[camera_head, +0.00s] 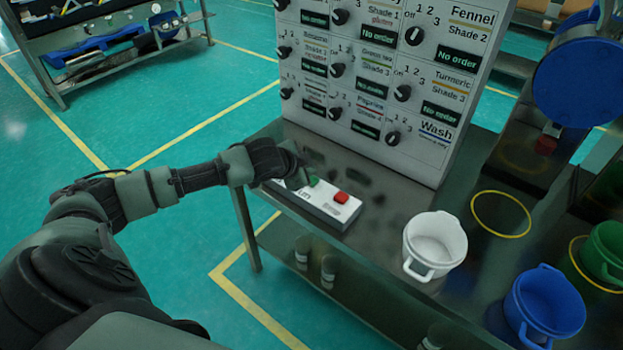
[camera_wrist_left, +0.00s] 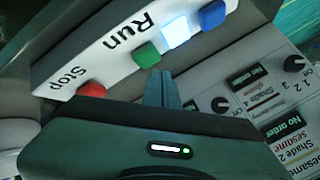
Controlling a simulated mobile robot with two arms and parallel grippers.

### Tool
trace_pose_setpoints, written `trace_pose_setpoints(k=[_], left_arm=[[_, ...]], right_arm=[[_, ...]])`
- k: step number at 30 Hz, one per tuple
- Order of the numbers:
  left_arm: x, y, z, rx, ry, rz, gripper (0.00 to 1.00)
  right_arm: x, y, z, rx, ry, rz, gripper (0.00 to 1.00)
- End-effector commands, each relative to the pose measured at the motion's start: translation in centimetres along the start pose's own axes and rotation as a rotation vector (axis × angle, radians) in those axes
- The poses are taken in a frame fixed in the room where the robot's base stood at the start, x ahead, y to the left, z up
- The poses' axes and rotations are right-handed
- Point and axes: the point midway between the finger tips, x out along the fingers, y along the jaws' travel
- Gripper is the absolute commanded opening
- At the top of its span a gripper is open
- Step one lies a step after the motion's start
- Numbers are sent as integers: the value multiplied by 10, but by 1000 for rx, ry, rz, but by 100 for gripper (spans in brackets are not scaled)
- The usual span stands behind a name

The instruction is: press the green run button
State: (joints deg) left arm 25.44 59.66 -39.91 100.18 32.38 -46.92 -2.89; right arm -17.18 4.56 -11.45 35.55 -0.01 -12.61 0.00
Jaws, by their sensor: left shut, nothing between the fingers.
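The green run button (camera_head: 313,181) sits on a white control box on the metal table, beside the red stop button (camera_head: 341,198). In the left wrist view, the green button (camera_wrist_left: 147,55) lies by the word "Run", between the red button (camera_wrist_left: 92,90) and a lit white button (camera_wrist_left: 176,33). My left gripper (camera_head: 304,179) is shut and empty, reaching over the box's left end. In the left wrist view, its fingertips (camera_wrist_left: 160,76) are right by the green button. I cannot tell whether they touch it. My right gripper is not in view.
A dial panel (camera_head: 385,90) stands behind the box. A white cup (camera_head: 435,240), a blue cup (camera_head: 545,303) and a green cup (camera_head: 607,250) are to the right. A blue button (camera_wrist_left: 212,14) sits beyond the lit white one.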

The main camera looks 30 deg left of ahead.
Motion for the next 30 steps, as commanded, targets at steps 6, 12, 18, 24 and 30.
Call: trace_pose_setpoints(k=[6,12,18,24,30], left_arm=[[3,2,2,-1,-1,1,0],[6,4,4,0,1,0,0],[6,4,4,0,0,0,0],[7,5,5,0,0,0,0],[8,6,6,0,0,0,0]], right_arm=[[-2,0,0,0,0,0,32],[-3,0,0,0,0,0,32],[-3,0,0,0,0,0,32],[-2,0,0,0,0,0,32],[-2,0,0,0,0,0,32]])
